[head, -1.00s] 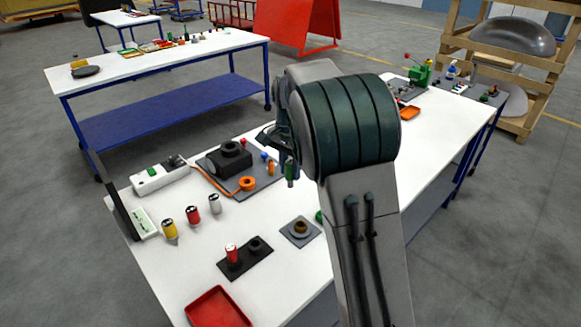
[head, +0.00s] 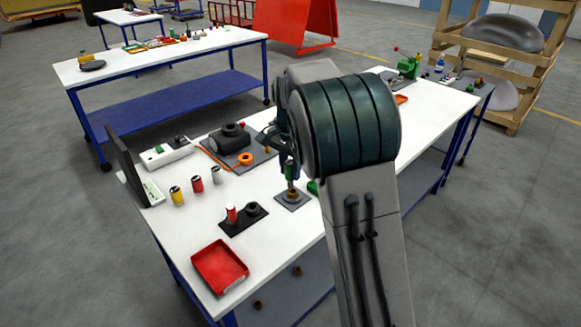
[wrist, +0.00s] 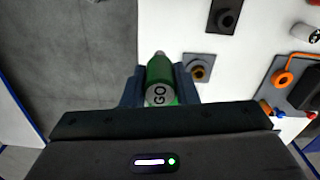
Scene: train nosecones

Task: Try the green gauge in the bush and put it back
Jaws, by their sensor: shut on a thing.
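The brass bush (head: 291,192) sits on a small grey plate (head: 283,201) on the white bench.
A black block (head: 236,225) holding a red-and-white cylinder (head: 231,214) stands left of the bush, with a red tray (head: 219,267) in front. Several small cans stand behind. A grey board (head: 262,155) with a black fixture lies farther back. A green item (head: 313,187) is partly hidden by my arm.

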